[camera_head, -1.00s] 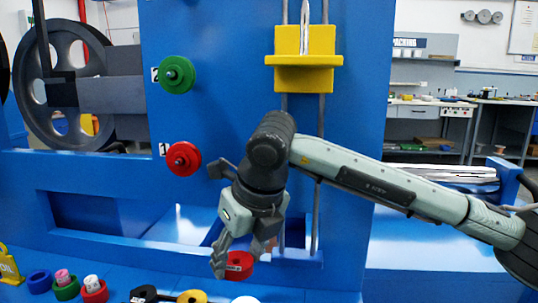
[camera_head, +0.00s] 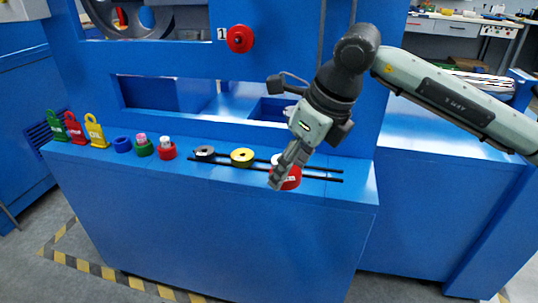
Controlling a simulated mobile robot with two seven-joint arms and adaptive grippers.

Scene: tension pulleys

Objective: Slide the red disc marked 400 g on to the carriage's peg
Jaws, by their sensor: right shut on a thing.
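The red disc (camera_head: 292,183) is at the front of the blue ledge, at the right end of a row of discs. Part of its top is hidden by my fingers, and its 400 g mark cannot be read. My right gripper (camera_head: 281,178) points down from the upper right and is shut on the red disc. Whether the disc is clear of the ledge or resting on it, I cannot tell. The yellow carriage and its peg are out of view. My left gripper is not in view.
A red knob marked 1 (camera_head: 240,39) sits on the upright panel.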

